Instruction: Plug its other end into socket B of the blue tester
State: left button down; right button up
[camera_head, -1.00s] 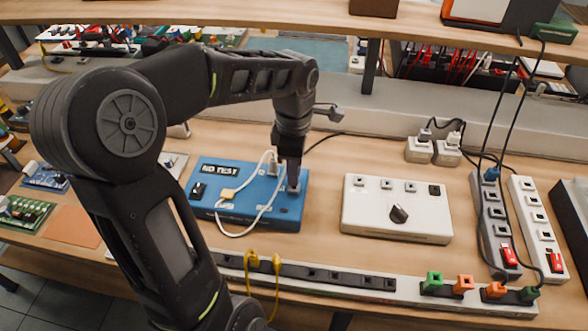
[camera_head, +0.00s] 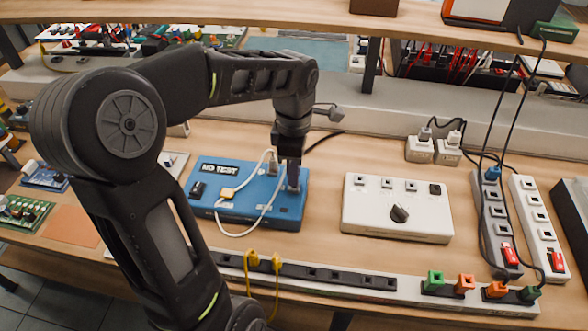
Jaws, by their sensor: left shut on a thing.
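The blue tester (camera_head: 235,214) lies on the bench left of centre, with a small display reading "NO TEST". A white cable (camera_head: 247,233) loops over its top and front edge. One grey plug (camera_head: 273,166) of that cable stands upright at the tester's back. My left gripper (camera_head: 293,180) points down over the tester's right part and is shut on a grey plug (camera_head: 293,187). The fingers hide much of this plug and the socket under it, so I cannot tell whether it is seated. Socket letters are too small to read. My right gripper is not in view.
A white box with a knob (camera_head: 398,235) stands to the right. Power strips (camera_head: 492,225) with cables stand further right. A long strip (camera_head: 320,288) with yellow plugs runs along the front edge. A shelf (camera_head: 300,14) crosses above. Bare bench lies between the tester and the white box.

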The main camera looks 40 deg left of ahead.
pick_arm(q)
jog(key=shift+f+b, duration=0.8)
dwell(2.6)
jog(key=c, duration=1.3)
grip_release()
notch_tip(320, 180, up, 8)
jog(key=shift+f, duration=0.1)
